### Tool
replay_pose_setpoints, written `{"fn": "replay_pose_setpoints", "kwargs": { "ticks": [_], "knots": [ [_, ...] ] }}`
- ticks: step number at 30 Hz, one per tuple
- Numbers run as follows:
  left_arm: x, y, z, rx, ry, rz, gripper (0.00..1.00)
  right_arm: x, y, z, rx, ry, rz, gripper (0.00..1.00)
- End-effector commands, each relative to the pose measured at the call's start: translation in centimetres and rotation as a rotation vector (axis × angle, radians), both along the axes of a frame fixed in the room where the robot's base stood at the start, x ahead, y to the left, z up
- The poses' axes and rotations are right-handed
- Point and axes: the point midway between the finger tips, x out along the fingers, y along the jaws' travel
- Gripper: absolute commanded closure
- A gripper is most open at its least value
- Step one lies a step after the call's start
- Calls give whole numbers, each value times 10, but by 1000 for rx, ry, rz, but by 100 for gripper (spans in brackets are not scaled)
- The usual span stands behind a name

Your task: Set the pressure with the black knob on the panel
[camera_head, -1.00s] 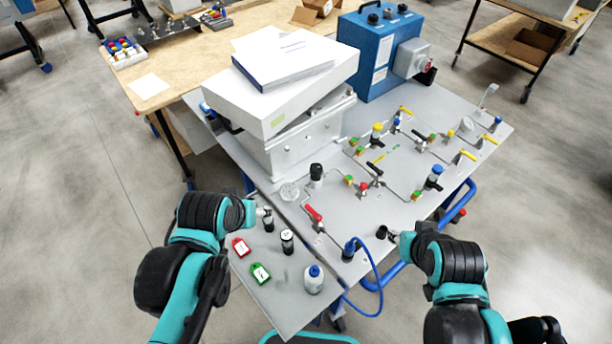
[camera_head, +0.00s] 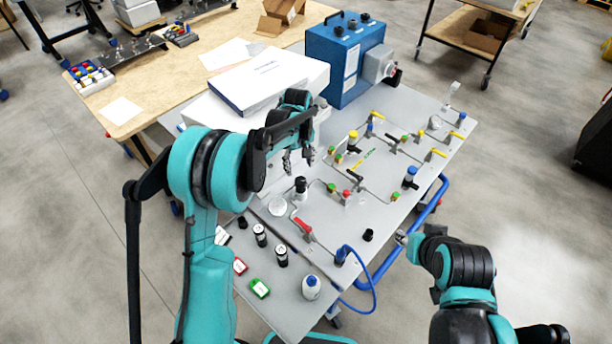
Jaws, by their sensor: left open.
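The black knob (camera_head: 300,183) stands upright on the grey panel (camera_head: 330,245), next to a round pale gauge (camera_head: 277,206). My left gripper (camera_head: 299,161) is open and points down just above and behind the knob in the picture. A small gap shows between its fingertips and the knob, and nothing is between the fingers. My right gripper (camera_head: 402,238) is low at the panel's right edge, near a small black cap (camera_head: 368,235). It is small and partly hidden by its own arm, so its jaws are unclear.
A red-handled valve (camera_head: 303,227) and a blue fitting with a hose (camera_head: 341,254) are in front of the knob. A white box (camera_head: 318,84) and blue unit (camera_head: 335,62) are behind.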

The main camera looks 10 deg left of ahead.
Motion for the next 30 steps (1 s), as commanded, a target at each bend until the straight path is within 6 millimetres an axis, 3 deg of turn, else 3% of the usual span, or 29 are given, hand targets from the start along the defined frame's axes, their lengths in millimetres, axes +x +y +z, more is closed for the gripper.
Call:
{"fn": "replay_pose_setpoints", "kwargs": {
  "ticks": [18,29,30],
  "knots": [
    [4,-1,-80,1,11,13,44,0,0,-14,0,0,0,66],
    [3,-1,-85,1,11,13,44,0,0,-14,0,0,0,66],
    [3,-1,-85,1,11,13,54,0,0,-14,0,0,0,66]
  ]
}}
